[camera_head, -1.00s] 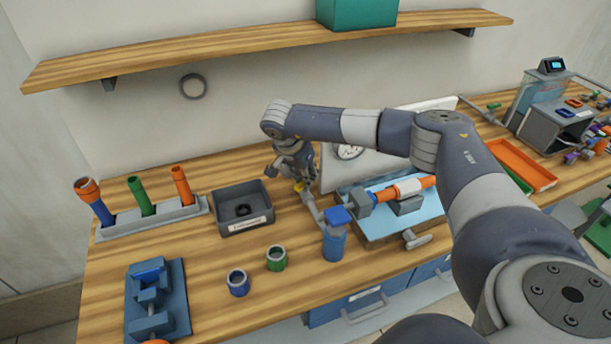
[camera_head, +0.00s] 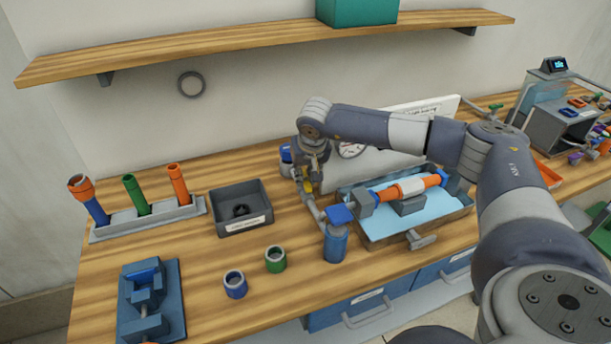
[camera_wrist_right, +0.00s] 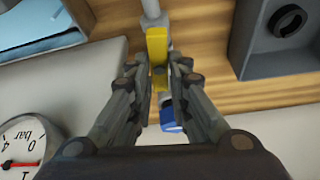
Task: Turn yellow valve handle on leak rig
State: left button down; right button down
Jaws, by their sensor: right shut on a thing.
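The yellow valve handle (camera_wrist_right: 157,48) lies between the two fingers of my right gripper (camera_wrist_right: 162,85) in the right wrist view. The gripper is shut on it. In the head view a small part of the yellow handle (camera_head: 309,186) shows beneath my right gripper (camera_head: 304,178), and the rest is hidden. The rig's blue tray (camera_head: 385,241) holds an orange and white pipe. A pressure gauge (camera_wrist_right: 22,150) is partly visible. My left gripper is not in view.
A dark grey bin (camera_head: 228,224) stands left of the valve. A white panel (camera_head: 390,150) stands behind the tray. A wooden shelf (camera_head: 200,48) runs above.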

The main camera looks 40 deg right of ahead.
jog(key=shift+r+n, duration=0.1)
jog(key=shift+n, duration=0.5)
jog(key=shift+y, duration=0.3)
jog(key=c, duration=1.6)
grip_release()
jog(key=shift+o, duration=0.2)
jog(key=v, duration=1.2)
jog(key=shift+s, duration=0.15)
